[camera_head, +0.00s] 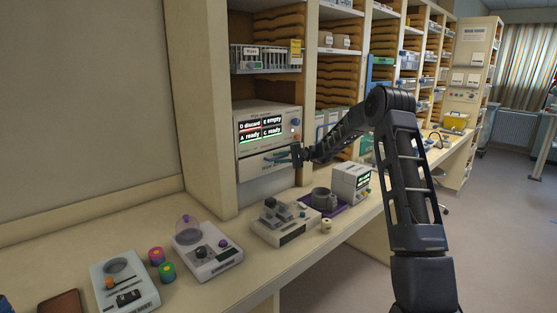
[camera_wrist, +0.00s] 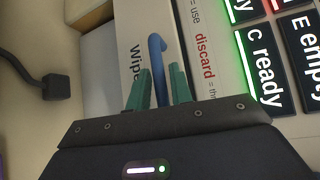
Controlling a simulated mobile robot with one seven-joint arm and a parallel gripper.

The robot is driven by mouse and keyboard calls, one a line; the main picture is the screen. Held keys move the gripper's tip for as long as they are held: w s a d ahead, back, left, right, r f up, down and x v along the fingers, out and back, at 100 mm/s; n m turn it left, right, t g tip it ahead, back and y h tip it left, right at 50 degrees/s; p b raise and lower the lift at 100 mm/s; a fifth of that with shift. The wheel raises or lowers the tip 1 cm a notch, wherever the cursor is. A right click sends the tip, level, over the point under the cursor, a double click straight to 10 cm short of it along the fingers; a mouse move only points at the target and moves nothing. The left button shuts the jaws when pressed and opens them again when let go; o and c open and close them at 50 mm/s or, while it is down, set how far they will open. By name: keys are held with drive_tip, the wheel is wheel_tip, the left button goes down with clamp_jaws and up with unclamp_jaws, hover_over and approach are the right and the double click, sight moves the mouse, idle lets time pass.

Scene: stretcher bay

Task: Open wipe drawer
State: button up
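The wipe drawer (camera_head: 255,164) is the pale front below the display panel of the cabinet unit, at centre left in the head view. Its label, starting "Wipe", shows in the wrist view on the white front (camera_wrist: 122,22). A blue hooked handle (camera_wrist: 157,62) stands out from this front. My gripper (camera_head: 291,154) is at the drawer front, with its teal fingers (camera_wrist: 159,88) on either side of the handle. Small gaps seem to show between the fingers and the handle, so they look open around it. The drawer appears closed; a slight opening cannot be ruled out.
The display panel (camera_head: 262,130) above reads "discard", "empty" and "ready". Several devices stand on the counter (camera_head: 215,282) below, including a grey block device (camera_head: 283,222) and a small white unit (camera_head: 350,182). A dark cable plug (camera_wrist: 55,87) shows left in the wrist view.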

drive_tip(key=shift+a, duration=0.3)
clamp_jaws()
drive_tip(key=s+d, duration=2.4)
drive_tip(key=shift+s+d, duration=0.25)
drive_tip(key=shift+d, duration=0.05)
unclamp_jaws()
drive_tip(key=shift+d, duration=0.1)
